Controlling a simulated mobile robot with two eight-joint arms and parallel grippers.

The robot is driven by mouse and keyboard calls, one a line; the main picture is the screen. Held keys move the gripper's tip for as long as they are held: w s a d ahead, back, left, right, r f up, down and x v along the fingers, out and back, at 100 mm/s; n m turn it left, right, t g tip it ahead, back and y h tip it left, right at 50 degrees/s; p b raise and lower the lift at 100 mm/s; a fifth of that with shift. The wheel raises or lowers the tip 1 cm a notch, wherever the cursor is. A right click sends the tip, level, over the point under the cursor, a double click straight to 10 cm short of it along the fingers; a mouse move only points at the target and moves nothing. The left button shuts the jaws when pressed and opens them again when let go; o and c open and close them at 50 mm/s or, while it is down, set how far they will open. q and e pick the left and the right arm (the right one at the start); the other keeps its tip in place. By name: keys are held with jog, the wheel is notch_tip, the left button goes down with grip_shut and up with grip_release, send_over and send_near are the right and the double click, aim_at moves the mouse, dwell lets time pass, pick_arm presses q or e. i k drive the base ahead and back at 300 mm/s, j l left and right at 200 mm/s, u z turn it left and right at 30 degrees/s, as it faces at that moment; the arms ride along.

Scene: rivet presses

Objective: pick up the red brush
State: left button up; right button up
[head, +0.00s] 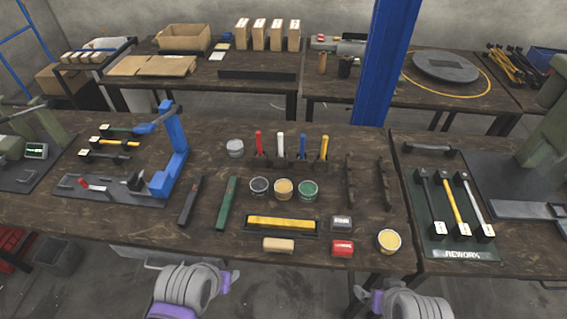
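The red brush (259,143) stands upright at the left end of a row of brushes near the middle of the front bench. Its red handle points up; its lower end is at a dark holder and too small to make out. A white brush (281,145), a blue brush (302,147) and a yellow brush (324,148) stand to its right in the same row. Parts of my two arms show at the bottom edge, well in front of the brushes.
Several open tins, including a green one (308,191), stand in front of the brushes. A grey tin (235,148) is left of the red brush. A blue post (388,62) rises behind.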

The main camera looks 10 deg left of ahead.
aim_at(258, 133)
jog(key=k+j, duration=0.15)
jog(key=k, duration=0.3)
jog(key=k+j, duration=0.15)
jog(key=k, duration=0.25)
jog(key=l+u, duration=0.05)
